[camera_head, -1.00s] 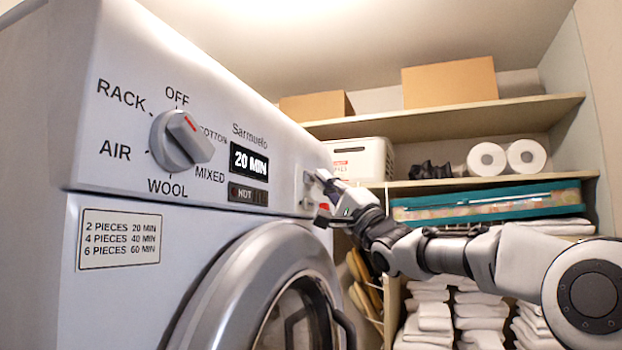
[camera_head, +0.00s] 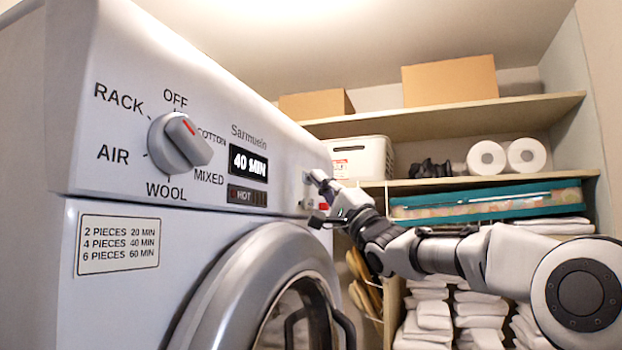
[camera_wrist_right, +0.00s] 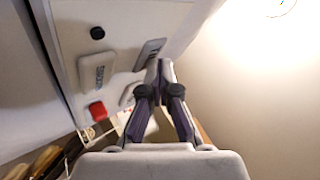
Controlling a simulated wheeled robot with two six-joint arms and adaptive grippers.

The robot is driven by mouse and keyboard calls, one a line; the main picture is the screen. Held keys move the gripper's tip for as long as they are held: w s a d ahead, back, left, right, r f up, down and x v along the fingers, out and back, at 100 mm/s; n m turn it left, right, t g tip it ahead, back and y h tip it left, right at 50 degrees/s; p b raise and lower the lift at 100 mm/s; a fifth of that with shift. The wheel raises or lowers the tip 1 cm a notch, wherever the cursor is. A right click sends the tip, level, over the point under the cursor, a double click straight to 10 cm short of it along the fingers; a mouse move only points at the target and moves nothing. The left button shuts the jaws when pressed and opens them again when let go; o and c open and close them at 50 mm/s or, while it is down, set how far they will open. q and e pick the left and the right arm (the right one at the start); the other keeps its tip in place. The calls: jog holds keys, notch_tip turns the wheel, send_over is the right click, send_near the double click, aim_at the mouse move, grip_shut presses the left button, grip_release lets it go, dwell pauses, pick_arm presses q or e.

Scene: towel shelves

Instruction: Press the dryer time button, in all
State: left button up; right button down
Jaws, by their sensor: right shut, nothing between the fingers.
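The white dryer (camera_head: 120,120) fills the left of the head view. Its display (camera_head: 248,162) reads 40 MIN, with a HOT label below. My right gripper (camera_head: 318,177) is shut and empty, its tips at the right end of the control panel, beside a grey button (camera_head: 307,178). In the right wrist view the shut fingertips (camera_wrist_right: 160,66) are close to a grey button (camera_wrist_right: 151,52); I cannot tell whether they touch it. My left gripper is not in view.
A dial (camera_head: 178,142) and a label (camera_head: 118,244) listing pieces and minutes are on the dryer front. The round door (camera_head: 230,290) is below. Shelves (camera_head: 450,117) with boxes, paper rolls and folded towels stand at the right.

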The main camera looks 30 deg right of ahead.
jog(key=shift+s+d, duration=0.55)
jog(key=shift+s, duration=0.15)
jog(key=s+d, duration=0.3)
jog(key=shift+s+d, duration=0.15)
jog(key=shift+s, duration=0.25)
jog(key=shift+w, duration=0.1)
dwell(0.5)
